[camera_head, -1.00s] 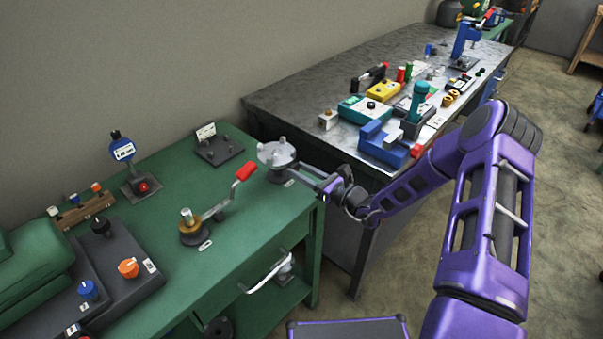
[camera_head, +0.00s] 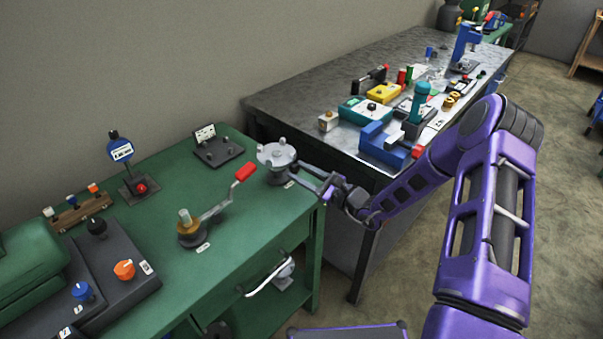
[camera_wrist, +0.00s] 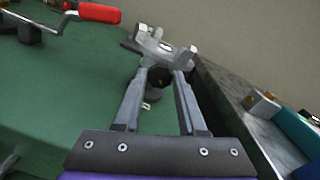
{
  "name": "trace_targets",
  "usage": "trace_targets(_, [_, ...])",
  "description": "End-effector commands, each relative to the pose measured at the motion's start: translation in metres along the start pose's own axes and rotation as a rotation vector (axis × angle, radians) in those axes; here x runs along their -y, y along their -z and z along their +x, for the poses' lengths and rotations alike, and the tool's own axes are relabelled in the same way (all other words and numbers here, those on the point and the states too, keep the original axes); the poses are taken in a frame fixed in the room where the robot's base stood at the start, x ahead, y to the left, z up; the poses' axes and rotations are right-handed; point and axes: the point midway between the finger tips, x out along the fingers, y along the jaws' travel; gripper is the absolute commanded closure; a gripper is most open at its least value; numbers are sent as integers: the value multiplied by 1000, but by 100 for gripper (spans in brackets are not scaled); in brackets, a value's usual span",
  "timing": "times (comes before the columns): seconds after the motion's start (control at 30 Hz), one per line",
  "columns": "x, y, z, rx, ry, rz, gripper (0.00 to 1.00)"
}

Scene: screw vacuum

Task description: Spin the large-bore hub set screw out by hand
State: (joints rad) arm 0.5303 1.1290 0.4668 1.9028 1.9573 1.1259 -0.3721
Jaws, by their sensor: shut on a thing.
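The grey metal hub (camera_head: 277,153), with lugs around its rim, stands on a short base near the right end of the green bench. It also shows at the top of the wrist view (camera_wrist: 163,47). The set screw's dark round head (camera_wrist: 159,77), with a small brass-coloured centre, faces me from the hub's side. My gripper (camera_wrist: 161,72) has its two long fingers on either side of this head, shut on it. In the head view my gripper (camera_head: 298,169) reaches the hub's right side, and the screw is hidden there. I cannot tell how far the screw stands out.
A crank with a red handle (camera_head: 245,172) stands left of the hub. A dark plate with a white panel (camera_head: 205,134) lies behind. The grey bench (camera_head: 285,100), crowded with tools, borders the green bench (camera_head: 240,226) on the right.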

Motion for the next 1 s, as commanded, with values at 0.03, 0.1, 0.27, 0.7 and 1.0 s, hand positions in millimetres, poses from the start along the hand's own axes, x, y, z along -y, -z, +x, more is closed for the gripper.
trace_targets(0.03, [0, -1, 1, 1, -1, 0, 100])
trace_targets(0.1, [0, -1, 1, 1, -1, 0, 100])
trace_targets(0.27, [0, -1, 1, 2, -1, 0, 54])
trace_targets(0.7, [0, 0, 0, 0, 0, 1, 29])
trace_targets(1.0, [1, 0, -42, -2, 3, 1, 29])
